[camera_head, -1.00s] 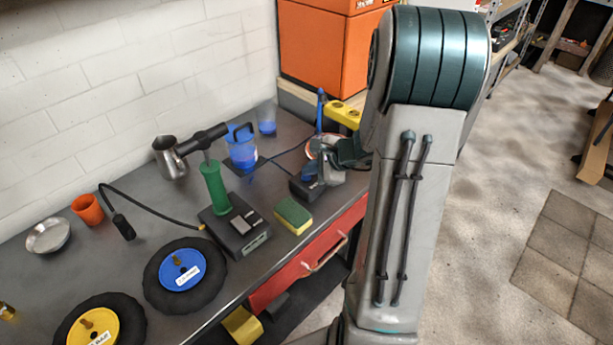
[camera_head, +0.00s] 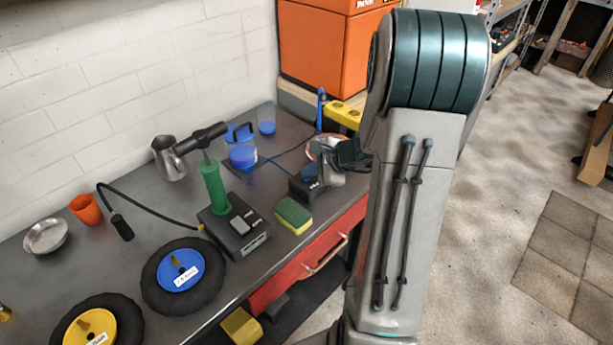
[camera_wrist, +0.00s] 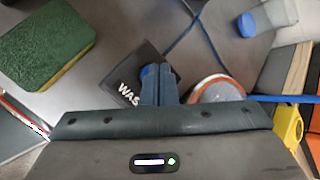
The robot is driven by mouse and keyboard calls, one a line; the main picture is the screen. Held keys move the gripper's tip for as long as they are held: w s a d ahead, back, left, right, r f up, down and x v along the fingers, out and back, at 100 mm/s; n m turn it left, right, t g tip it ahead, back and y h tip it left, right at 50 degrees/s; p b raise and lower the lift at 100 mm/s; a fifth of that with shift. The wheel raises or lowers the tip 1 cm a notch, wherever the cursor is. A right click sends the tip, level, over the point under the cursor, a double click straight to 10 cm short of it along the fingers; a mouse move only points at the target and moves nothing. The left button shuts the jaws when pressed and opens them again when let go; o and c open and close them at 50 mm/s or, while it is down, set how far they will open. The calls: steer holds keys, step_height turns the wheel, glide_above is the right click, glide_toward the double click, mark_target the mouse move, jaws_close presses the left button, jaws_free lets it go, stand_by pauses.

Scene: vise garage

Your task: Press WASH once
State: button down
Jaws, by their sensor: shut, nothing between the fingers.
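The WASH box (camera_head: 305,188) is a small black box on the workbench, right of the sponge in the head view. In the wrist view its dark top (camera_wrist: 125,88) shows white letters reading "WAS", the rest hidden by my fingers.
A green and yellow sponge (camera_head: 293,215) lies close to the box. A round red-rimmed dish (camera_wrist: 216,90) is just beyond my fingers.

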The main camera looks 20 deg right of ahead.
mark_target(310, 179)
steer(key=shift+r, duration=0.1)
steer(key=shift+r+p, duration=0.5)
steer(key=shift+r, duration=0.2)
steer(key=shift+r, duration=0.1)
step_height(310, 179, up, 5)
steer(key=p, duration=0.3)
steer(key=shift+p, duration=0.35)
stand_by(0.5)
